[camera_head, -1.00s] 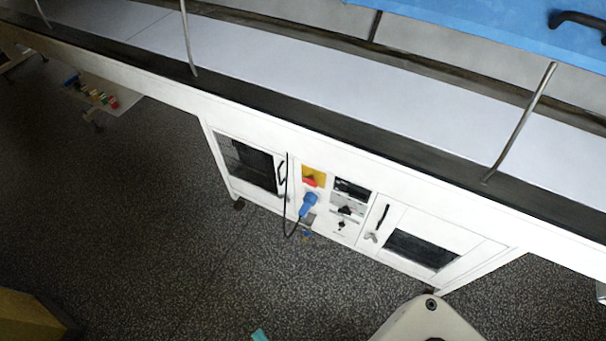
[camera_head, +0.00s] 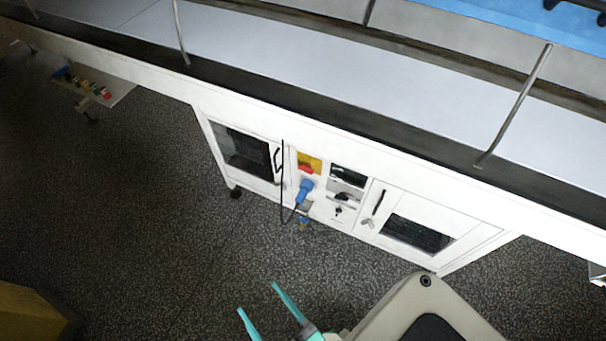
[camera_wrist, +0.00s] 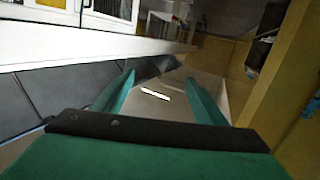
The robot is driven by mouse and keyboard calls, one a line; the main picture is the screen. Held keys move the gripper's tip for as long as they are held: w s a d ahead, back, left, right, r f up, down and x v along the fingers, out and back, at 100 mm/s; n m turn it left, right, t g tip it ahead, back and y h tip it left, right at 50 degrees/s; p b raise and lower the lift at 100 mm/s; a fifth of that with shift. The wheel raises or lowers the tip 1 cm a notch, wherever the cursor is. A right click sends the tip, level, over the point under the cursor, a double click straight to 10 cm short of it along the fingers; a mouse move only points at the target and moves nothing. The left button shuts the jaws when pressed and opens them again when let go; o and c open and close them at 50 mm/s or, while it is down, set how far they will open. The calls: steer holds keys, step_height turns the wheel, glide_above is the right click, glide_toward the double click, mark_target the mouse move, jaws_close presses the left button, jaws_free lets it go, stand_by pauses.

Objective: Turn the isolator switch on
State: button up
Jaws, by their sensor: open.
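The isolator switch (camera_head: 306,168) is a red rotary handle on a yellow plate, set in the front panel of the white cabinet (camera_head: 352,222) under the conveyor. A blue plug (camera_head: 304,189) with a dark cable sits just below it. My gripper (camera_head: 259,300) shows at the bottom of the head view with two teal fingers apart and nothing between them. It is well below the switch in the picture and apart from the cabinet. The wrist view shows the same open fingers (camera_wrist: 160,82). I cannot make out the switch there.
Windowed doors (camera_head: 418,234) flank the switch panel. The white conveyor belt (camera_head: 330,70) runs above it. A panel with coloured buttons (camera_head: 88,84) is at the far left. A yellow-brown box (camera_head: 30,312) stands at the lower left. Speckled floor before the cabinet is clear.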

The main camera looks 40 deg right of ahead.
steer(key=w+d+f+m+h, duration=0.3)
steer(key=w+d+h, duration=0.3)
steer(key=w+d, duration=0.25)
steer(key=w+d+f+m+h, duration=0.3)
steer(key=w+d+m+h, duration=0.15)
steer(key=w+d, duration=0.35)
steer(key=m+g+h, duration=0.5)
steer(key=m+g, duration=0.1)
steer(key=g, duration=0.4)
glide_toward(305, 171)
steer(key=x, duration=0.8)
steer(key=shift+f, duration=0.1)
steer(key=c, duration=1.1)
steer(key=shift+o, duration=0.2)
